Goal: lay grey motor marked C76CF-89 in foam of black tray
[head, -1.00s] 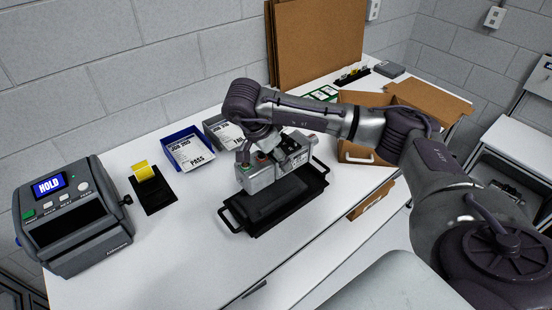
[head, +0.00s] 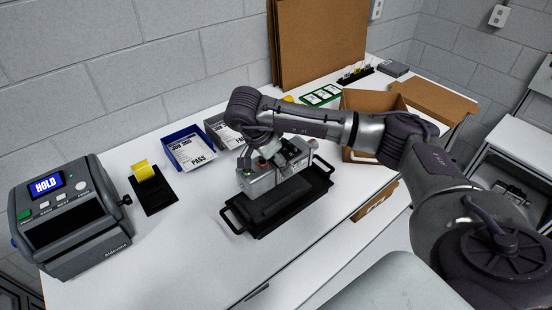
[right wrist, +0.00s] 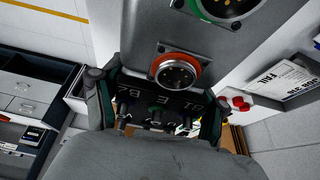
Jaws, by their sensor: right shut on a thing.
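The grey motor (head: 259,185) is a boxy body with round connectors on top, held over the black tray (head: 237,219) in the head view. My right gripper (head: 284,163) is shut on it from above. The motor hides part of the tray and its foam, so I cannot tell whether it touches the foam. In the right wrist view the motor (right wrist: 195,38) fills the upper middle, with a red-ringed connector facing the camera. The right gripper's fingers (right wrist: 158,112) flank a dark lettered part there. The marking C76CF-89 is not readable. My left gripper is not in view.
A label printer (head: 70,215) showing HOLD stands at the left. A yellow label roll (head: 144,171) sits on a black plate. The blue PASS bin (head: 175,137) and grey FAIL bin (head: 216,121) are behind. An open cardboard box (head: 360,103) stands right.

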